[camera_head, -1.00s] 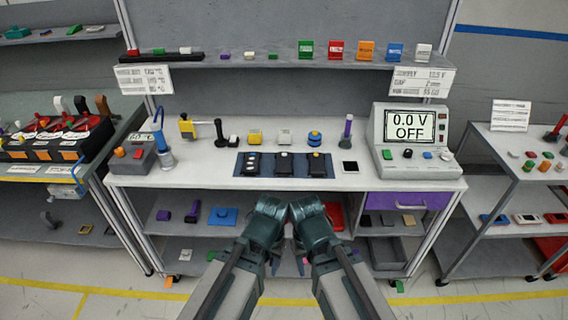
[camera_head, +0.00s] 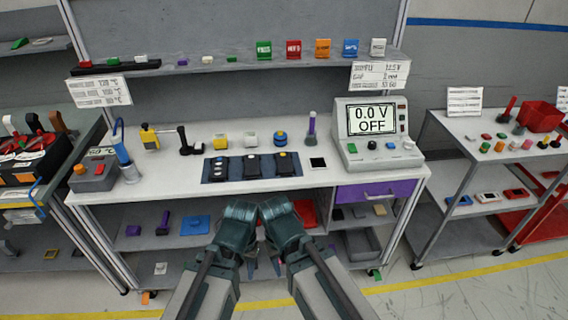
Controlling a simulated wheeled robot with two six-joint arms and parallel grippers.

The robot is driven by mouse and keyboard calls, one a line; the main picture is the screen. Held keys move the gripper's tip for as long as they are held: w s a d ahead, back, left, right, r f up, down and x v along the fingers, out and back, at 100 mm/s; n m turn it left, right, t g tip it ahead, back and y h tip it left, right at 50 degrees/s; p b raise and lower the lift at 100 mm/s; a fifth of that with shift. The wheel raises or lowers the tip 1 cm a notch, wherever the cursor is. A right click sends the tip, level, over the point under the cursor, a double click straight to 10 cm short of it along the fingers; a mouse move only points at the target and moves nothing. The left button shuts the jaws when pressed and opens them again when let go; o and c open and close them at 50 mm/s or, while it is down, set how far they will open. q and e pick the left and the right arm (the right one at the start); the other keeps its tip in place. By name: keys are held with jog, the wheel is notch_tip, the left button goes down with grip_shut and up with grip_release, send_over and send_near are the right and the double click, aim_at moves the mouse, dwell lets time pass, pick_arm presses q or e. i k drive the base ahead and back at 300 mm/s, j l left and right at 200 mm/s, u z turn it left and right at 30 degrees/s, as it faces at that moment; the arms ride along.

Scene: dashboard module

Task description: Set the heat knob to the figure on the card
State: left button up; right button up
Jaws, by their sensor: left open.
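A grey soldering station (camera_head: 93,174) stands at the left end of the bench, with a small dark display and an orange-red knob (camera_head: 79,169) on its front. A blue soldering iron (camera_head: 122,152) stands beside it. A white card (camera_head: 98,91) with several lines ending in °C hangs from the shelf's left end; its figures are too blurred to read surely. My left gripper (camera_head: 250,268) is open and empty below the bench front, well right of the station. My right gripper (camera_head: 277,266) is beside it; its fingers are mostly hidden by its wrist.
A grey power supply (camera_head: 375,135) reading 0.0 V OFF stands at the bench's right. A dark blue mat (camera_head: 214,179) with several black modules lies mid-bench. A second card (camera_head: 380,76) hangs at right. A clear strip of bench top lies along the front edge.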

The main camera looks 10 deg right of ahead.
aim_at(79, 169)
jog(key=u, duration=1.25)
